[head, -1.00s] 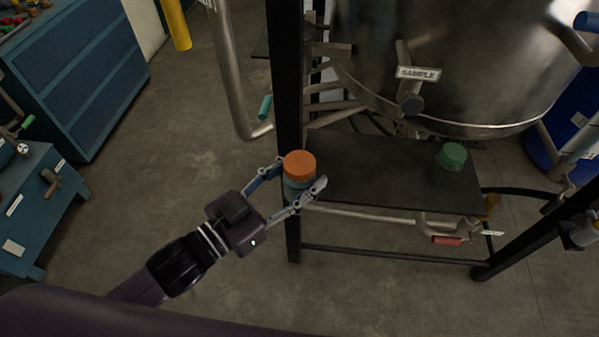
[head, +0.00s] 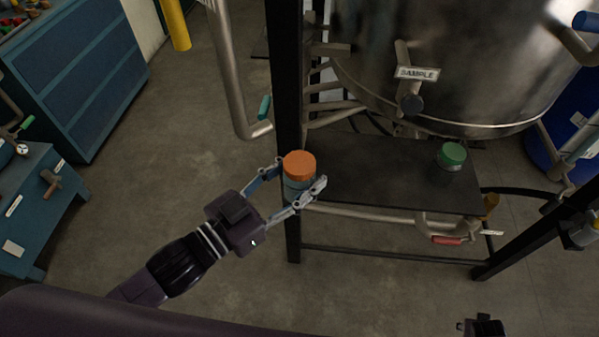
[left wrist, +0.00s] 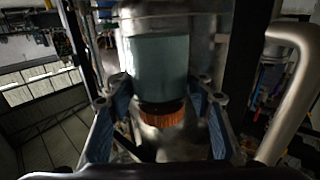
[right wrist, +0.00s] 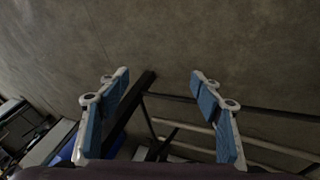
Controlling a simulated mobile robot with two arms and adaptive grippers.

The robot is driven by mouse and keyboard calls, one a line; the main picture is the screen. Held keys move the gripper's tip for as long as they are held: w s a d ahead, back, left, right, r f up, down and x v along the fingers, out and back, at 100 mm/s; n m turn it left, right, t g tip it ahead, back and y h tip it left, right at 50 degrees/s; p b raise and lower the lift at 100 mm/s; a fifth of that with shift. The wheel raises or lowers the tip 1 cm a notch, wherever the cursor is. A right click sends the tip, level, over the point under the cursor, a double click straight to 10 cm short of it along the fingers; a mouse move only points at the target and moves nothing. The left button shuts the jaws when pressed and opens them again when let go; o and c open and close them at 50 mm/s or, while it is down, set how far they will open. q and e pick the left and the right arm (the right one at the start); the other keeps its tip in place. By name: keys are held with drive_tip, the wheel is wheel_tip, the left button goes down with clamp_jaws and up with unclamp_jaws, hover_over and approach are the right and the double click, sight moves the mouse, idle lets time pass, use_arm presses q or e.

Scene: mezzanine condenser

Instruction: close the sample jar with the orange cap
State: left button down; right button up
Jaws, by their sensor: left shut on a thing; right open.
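My left gripper (head: 301,176) is shut on the jar, one finger on each side. The left wrist view shows the jar body (left wrist: 160,62) between the fingers and the ribbed orange cap (left wrist: 162,113) at its end. I cannot tell whether the cap is screwed tight. My right gripper (right wrist: 160,75) is open and empty over the floor; part of it shows in the head view (head: 483,326).
A green-capped jar (head: 452,155) stands on the shelf's (head: 385,185) right part. A steel tank (head: 450,70) with a SAMPLE label hangs above. A black post (head: 287,100) rises beside the held jar. Valve pipes run below the shelf; the floor in front is clear.

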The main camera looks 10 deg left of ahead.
drive_tip(key=s+a+f+n+y, duration=0.1)
drive_tip(key=s+a+f, duration=0.2)
drive_tip(key=s+a, duration=0.4)
drive_tip(key=s+a+f+n+g+y, duration=0.1)
drive_tip(key=s+a+f+n+y, duration=0.1)
drive_tip(key=s+a+f, duration=0.2)
drive_tip(key=s+a+f+n+y, duration=0.1)
drive_tip(key=s+a+f, duration=0.2)
drive_tip(key=s+a, duration=0.7)
drive_tip(key=a, duration=0.8)
drive_tip(key=shift+s+f+g+y, duration=0.2)
drive_tip(key=shift+f+g+y, duration=0.1)
use_arm(q)
drive_tip(key=shift+s, duration=0.1)
use_arm(e)
drive_tip(key=shift+d+n, duration=0.1)
drive_tip(key=shift+n, duration=0.2)
